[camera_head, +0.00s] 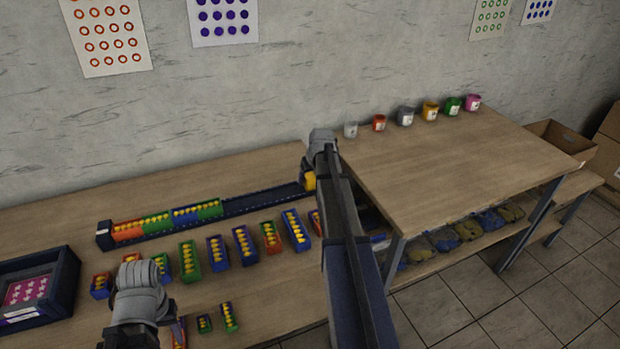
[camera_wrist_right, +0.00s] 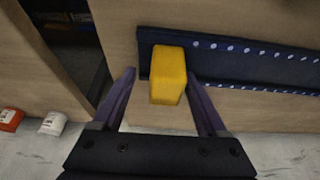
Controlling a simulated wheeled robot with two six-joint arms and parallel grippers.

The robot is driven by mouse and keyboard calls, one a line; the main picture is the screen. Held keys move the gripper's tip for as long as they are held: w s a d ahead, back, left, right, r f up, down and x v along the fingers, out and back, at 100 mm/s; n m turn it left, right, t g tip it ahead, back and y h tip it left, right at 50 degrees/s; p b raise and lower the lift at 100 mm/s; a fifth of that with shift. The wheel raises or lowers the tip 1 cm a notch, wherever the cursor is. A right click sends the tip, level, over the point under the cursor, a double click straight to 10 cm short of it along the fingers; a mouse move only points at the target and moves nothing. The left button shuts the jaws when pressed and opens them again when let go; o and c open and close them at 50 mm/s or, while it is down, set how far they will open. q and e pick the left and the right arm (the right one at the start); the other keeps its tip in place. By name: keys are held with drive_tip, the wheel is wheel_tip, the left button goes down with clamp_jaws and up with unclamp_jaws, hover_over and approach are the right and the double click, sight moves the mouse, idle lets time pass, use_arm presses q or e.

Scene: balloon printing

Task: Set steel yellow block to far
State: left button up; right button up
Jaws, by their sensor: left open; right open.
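A yellow block (camera_wrist_right: 168,75) sits at the end of a dark rail (camera_wrist_right: 260,58) with a row of light dots. In the head view the yellow block (camera_head: 310,181) shows at the right end of the long rail (camera_head: 260,202), partly hidden by my right gripper. My right gripper (camera_wrist_right: 160,78) is open, with one finger on each side of the block's near end; I cannot tell whether either touches it. My left gripper (camera_head: 138,268) is open and empty over the front left of the table, among small coloured blocks.
Red, green and blue blocks with yellow studs (camera_head: 168,220) fill the rail's left part; similar loose blocks (camera_head: 244,245) stand in front. A dark tray (camera_head: 68,275) is at the left. Paint cups (camera_head: 405,115) line the back of the raised right table (camera_head: 450,160). My right arm crosses the middle.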

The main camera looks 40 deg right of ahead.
sight(313, 190)
drive_tip(key=shift+a+r, duration=0.1)
drive_tip(key=p+v, duration=0.7)
drive_tip(key=shift+s+r, duration=0.2)
drive_tip(key=shift+r, duration=0.05)
idle(0.5)
drive_tip(key=s+a+n+g+y, duration=0.1)
drive_tip(key=s+a+n, duration=0.1)
drive_tip(key=a, duration=1.3)
drive_tip(key=s+a+n+g, duration=0.1)
drive_tip(key=s+a, duration=0.5)
drive_tip(key=a, duration=0.4)
drive_tip(key=s+a+f+n+g, duration=0.1)
drive_tip(key=s+a+n, duration=0.1)
drive_tip(key=s+a, duration=0.5)
drive_tip(key=s+a+n+g+h, duration=0.1)
drive_tip(key=s+a, duration=0.6)
drive_tip(key=a, duration=0.6)
drive_tip(key=shift+f+n+g, duration=0.25)
drive_tip(key=shift+n+g, duration=0.05)
